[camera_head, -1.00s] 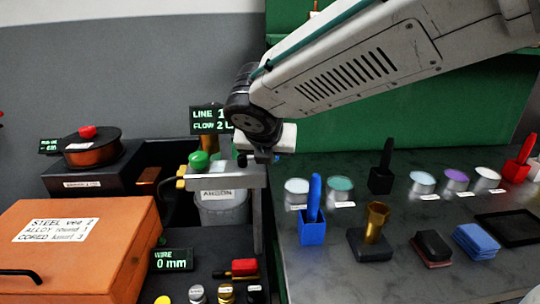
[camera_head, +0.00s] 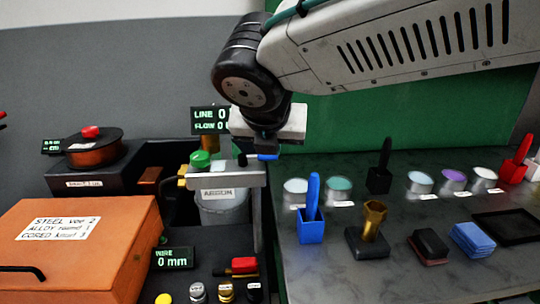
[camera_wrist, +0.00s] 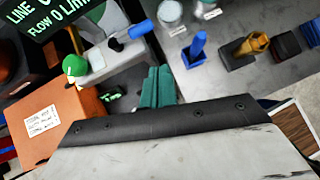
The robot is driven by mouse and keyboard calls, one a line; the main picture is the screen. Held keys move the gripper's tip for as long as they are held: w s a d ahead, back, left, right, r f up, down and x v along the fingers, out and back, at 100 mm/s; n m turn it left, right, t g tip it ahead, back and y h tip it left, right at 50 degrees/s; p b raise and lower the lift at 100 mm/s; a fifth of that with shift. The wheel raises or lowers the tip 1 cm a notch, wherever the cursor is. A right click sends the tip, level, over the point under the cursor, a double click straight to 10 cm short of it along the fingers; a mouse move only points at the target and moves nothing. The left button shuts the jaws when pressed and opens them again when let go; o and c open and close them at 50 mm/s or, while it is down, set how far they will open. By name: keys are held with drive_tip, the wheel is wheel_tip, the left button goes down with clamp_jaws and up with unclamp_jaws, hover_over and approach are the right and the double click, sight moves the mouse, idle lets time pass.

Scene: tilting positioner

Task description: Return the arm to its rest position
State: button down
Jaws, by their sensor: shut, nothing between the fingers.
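My arm reaches in from the upper right in the head view and bends down at the dark wrist joint (camera_head: 245,85). My gripper shows in the wrist view (camera_wrist: 158,84) as two teal fingers, shut together and empty. In the head view its fingertips cannot be made out. The gripper is above and near a grey bracket (camera_head: 225,180) with a green knob (camera_head: 200,160) and a blue handle (camera_head: 268,157). The handle points right. The wrist view shows the fingers apart from the blue handle (camera_wrist: 140,29).
An orange box (camera_head: 110,255) stands at left, by a dark case with a wire spool (camera_head: 95,155). A grey argon container (camera_head: 222,208) is below the bracket. A blue holder (camera_head: 311,225), brass piece (camera_head: 374,218) and several tins stand on the right bench. A display (camera_head: 209,119) reads line 0.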

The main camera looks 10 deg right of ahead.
drive_tip(key=s+d+f+m+g+y, duration=0.1)
drive_tip(key=s+d+m, duration=0.4)
drive_tip(key=m, duration=0.5)
drive_tip(key=s+d+f+m+g, duration=0.3)
drive_tip(key=s+m, duration=0.5)
drive_tip(key=m, duration=0.3)
drive_tip(key=s+d+f+m+g+y, duration=0.1)
drive_tip(key=s+d+f+m, duration=0.3)
drive_tip(key=m, duration=0.7)
drive_tip(key=shift+s+d+f+g+y, duration=0.4)
drive_tip(key=shift+s+d, duration=0.75)
drive_tip(key=shift+d, duration=0.95)
